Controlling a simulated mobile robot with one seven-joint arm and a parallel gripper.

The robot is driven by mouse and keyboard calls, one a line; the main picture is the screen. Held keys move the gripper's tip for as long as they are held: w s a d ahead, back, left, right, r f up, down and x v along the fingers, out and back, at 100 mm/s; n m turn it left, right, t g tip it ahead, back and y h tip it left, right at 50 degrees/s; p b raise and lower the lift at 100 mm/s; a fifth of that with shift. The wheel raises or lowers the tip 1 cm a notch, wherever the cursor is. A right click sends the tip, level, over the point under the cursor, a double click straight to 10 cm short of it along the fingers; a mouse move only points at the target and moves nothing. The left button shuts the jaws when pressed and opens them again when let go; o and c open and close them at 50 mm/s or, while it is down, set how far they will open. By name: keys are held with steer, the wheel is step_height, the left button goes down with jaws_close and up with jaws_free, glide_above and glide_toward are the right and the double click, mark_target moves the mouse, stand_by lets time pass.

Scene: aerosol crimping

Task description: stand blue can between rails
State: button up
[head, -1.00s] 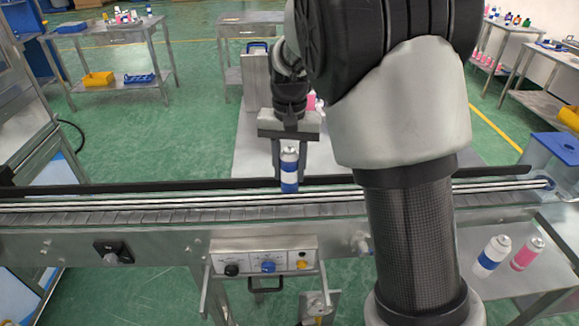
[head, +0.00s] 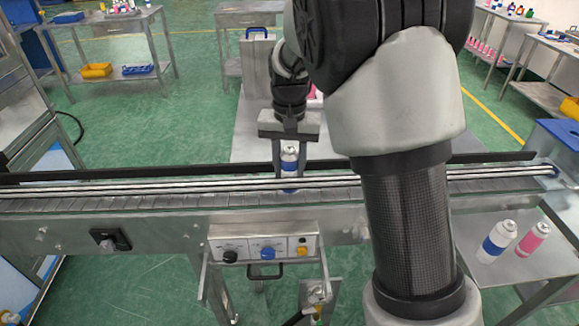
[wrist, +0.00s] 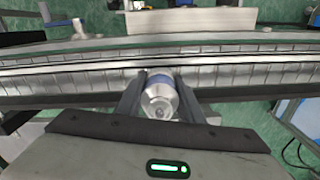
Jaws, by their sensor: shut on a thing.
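The blue can (head: 289,165), white with a blue band, is upright at the conveyor's rails (head: 180,188).
A control panel (head: 265,247) is on the conveyor's near side. The belt left of the can is clear.

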steer(key=shift+f, duration=0.5)
stand_by(0.8)
steer(key=o, duration=1.1)
steer(key=shift+o, duration=0.2)
steer(key=shift+r, duration=0.1)
step_height(320, 180, up, 16)
steer(key=shift+r+p, duration=0.1)
steer(key=shift+p, duration=0.75)
steer(key=shift+r, duration=0.5)
